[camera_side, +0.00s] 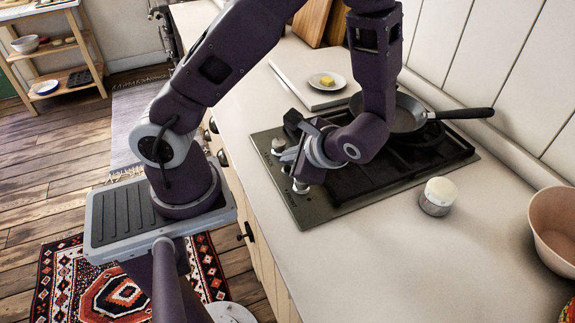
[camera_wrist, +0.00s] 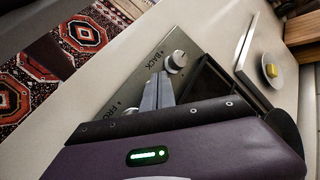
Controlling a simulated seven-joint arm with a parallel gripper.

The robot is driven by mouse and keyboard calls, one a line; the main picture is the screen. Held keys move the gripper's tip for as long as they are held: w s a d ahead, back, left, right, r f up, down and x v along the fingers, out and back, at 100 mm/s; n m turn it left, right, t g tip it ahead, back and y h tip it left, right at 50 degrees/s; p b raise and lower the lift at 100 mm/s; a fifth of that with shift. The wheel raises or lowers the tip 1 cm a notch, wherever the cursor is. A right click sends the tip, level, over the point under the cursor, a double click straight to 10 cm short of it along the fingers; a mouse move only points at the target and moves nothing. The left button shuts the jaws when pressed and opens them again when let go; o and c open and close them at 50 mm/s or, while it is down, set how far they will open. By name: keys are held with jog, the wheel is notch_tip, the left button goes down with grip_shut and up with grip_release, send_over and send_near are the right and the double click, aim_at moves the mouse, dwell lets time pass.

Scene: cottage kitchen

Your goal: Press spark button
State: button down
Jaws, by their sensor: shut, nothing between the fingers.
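The hob (camera_side: 322,211) is set in the counter, with a control strip along its front edge. A knob (camera_side: 278,146) stands at the strip's far end, and it also shows in the wrist view (camera_wrist: 176,62), close to the label BACK. Another knob (camera_side: 300,187) is at the near end, partly covered by my gripper. My gripper (camera_side: 287,163) is low over the strip between the two knobs. In the wrist view its fingers (camera_wrist: 158,88) are together and empty, pointing at the panel between the labels BACK and FRONT. I cannot make out the spark button; my gripper may hide it. Contact cannot be told.
A black pan (camera_side: 405,113) sits on the hob's far side, handle pointing right. A white-lidded jar (camera_side: 437,197) and a pink bowl (camera_side: 556,226) stand to the right. A board (camera_side: 312,92) with a butter plate (camera_side: 327,81) lies beyond. The near counter is clear.

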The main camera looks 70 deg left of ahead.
dwell(0.6)
jog(key=shift+f, duration=0.45)
jog(key=shift+r, duration=0.45)
notch_tip(320, 180, up, 6)
dwell(0.5)
